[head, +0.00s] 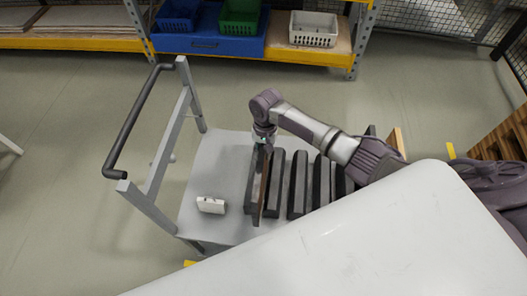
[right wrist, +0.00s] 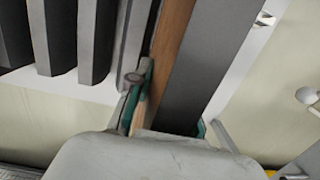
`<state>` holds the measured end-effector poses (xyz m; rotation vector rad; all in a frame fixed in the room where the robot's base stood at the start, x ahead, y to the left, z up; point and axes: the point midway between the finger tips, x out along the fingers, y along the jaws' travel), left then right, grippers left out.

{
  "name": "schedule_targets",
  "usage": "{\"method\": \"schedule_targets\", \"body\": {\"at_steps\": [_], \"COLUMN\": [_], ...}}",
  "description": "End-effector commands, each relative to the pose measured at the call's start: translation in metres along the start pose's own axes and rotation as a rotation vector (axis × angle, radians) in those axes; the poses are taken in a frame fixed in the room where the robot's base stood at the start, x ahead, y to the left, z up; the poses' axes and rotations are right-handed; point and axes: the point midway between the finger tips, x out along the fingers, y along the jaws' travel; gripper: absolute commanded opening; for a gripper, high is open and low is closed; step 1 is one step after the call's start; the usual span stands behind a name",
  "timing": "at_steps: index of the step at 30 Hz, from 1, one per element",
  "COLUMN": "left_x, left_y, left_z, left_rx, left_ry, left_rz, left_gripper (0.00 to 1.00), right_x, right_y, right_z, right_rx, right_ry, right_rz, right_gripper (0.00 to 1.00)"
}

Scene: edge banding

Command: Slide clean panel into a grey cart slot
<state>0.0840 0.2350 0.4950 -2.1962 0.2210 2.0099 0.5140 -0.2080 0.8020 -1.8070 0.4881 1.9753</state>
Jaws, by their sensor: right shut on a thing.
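The grey cart (head: 205,175) stands in the middle of the head view, with a row of upright dark grey dividers (head: 298,185) forming slots. A thin brown-edged panel (head: 261,190) stands upright at the left end of the row, beside the leftmost divider. My right gripper (head: 264,140) is shut on the panel's far end. In the right wrist view, the panel's wooden edge (right wrist: 173,38) runs between the fingers with a dark grey face beside it, and other dividers (right wrist: 95,40) lie to the left. The panel's lower edge is hidden. My left gripper is not in view.
A small white box (head: 211,205) lies on the cart top left of the panel. The cart's dark handle (head: 135,120) rises at the left. A shelf (head: 290,52) with blue, green and white bins stands at the back. Open floor surrounds the cart's left and far sides.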

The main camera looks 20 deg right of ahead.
Motion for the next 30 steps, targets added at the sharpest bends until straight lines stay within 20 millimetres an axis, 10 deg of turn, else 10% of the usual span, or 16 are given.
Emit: {"method": "schedule_targets", "body": {"at_steps": [29,30], "left_x": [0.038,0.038], "left_y": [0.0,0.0], "left_z": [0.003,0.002], "left_rx": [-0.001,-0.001], "left_ry": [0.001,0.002], "left_rz": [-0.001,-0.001], "left_gripper": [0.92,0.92], "right_x": [0.045,0.045], "right_y": [-0.001,-0.001], "right_z": [-0.005,-0.005], "right_rx": [0.0,0.0], "right_ry": [0.002,0.002], "right_rz": [-0.005,-0.005], "right_gripper": [0.0,0.24]}}
